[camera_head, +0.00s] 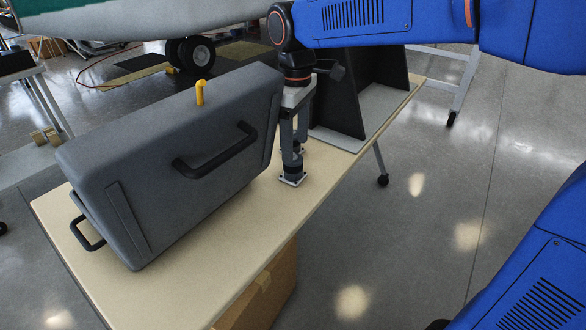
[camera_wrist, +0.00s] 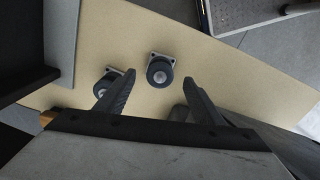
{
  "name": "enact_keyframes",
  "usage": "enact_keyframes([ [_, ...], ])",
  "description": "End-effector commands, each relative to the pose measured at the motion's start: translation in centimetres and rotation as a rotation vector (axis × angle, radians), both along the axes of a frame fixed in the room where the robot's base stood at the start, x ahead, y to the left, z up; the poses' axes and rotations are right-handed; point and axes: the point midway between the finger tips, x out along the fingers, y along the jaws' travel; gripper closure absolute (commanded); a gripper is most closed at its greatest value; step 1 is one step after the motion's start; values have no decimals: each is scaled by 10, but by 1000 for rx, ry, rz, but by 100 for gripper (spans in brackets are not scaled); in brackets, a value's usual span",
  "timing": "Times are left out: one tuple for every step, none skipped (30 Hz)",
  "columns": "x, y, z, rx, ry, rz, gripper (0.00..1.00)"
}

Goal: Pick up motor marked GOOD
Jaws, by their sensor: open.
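Two small dark cylindrical motors on pale square flanges stand on the tan table. The nearer motor (camera_head: 292,174) is below my gripper (camera_head: 295,146) in the head view. The other motor (camera_head: 299,147) is just behind, mostly hidden by the fingers. In the wrist view my gripper (camera_wrist: 158,79) is open. One motor (camera_wrist: 160,71) shows between the fingertips, with nothing gripped. The second motor (camera_wrist: 106,82) is beside the left finger, partly covered by it. No GOOD marking is readable on either motor.
A large grey case (camera_head: 150,165) with black handles and a yellow peg (camera_head: 200,92) stands left of my gripper, close to it. A dark upright panel (camera_head: 350,92) on a grey base stands behind right. The table (camera_head: 235,235) is bare in front.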

Motion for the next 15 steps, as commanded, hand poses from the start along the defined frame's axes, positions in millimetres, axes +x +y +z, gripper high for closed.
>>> enact_keyframes([
  [0,0,-3,-1,0,0,38],
  [0,0,-4,0,0,0,38],
  [0,0,-6,0,0,0,38],
  [0,0,-7,0,0,0,38],
  [0,1,-9,-1,0,0,38],
  [1,2,-13,0,1,0,38],
  [1,2,-16,0,1,0,38],
  [1,3,-20,-1,3,0,38],
  [1,4,-26,-2,3,1,38],
  [2,5,-30,-1,2,1,38],
  [2,6,-34,-1,2,1,38],
  [2,7,-39,-2,3,1,38],
  [2,7,-43,-1,2,0,38],
  [2,7,-46,0,1,0,38],
  [2,7,-50,0,1,0,38],
])
